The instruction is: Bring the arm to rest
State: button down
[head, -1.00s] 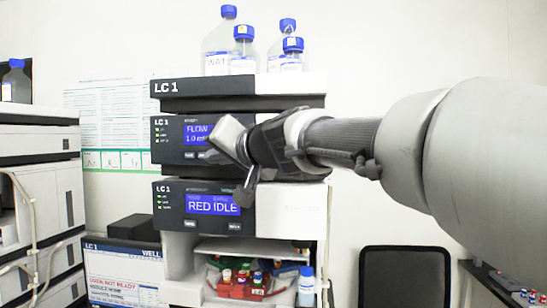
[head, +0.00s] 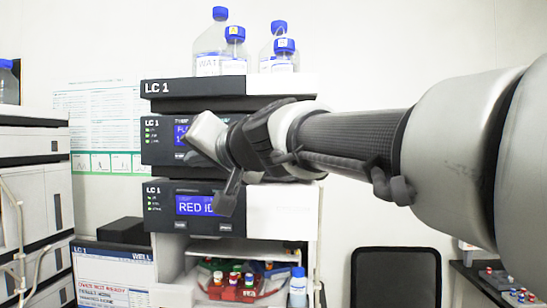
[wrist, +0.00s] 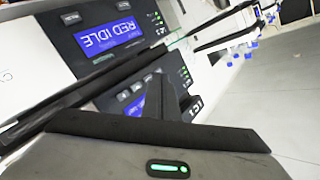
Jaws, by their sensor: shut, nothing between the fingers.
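My arm reaches in from the right in the head view. My gripper (head: 228,198) is in front of the LC 1 instrument stack (head: 272,211), overlapping its two blue displays in the picture. It is shut and empty. The gap between it and the stack cannot be judged. In the wrist view the dark fingers (wrist: 168,98) show before the panels, which appear turned over. The lower display (head: 192,205) reads "RED ID", its end hidden by my gripper. The upper display (head: 181,128) is mostly hidden.
Blue-capped bottles (head: 210,50) stand on top of the stack. A red rack of vials (head: 232,290) and a small bottle (head: 298,288) are in the bay below. A monitor (head: 112,275) and another instrument (head: 32,190) are left. A black chair back (head: 395,278) is lower right.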

dwell(0.3)
jog(key=s+d+f+g+h+p, duration=0.2)
jog(key=s+d+f+h, duration=0.3)
jog(key=s+d+f, duration=0.6)
jog(key=s+d+f+g+h+p, duration=0.2)
jog(key=s+d+f+g+h, duration=0.2)
jog(key=s+d+f, duration=0.7)
jog(key=d+f+h, duration=0.1)
jog(key=d+f, duration=0.6)
jog(key=d, duration=0.1)
jog(key=shift+s+d+m+g+h, duration=0.35)
jog(key=shift+d+m+g+h, duration=0.05)
jog(key=shift+f, duration=0.1)
dwell(2.9)
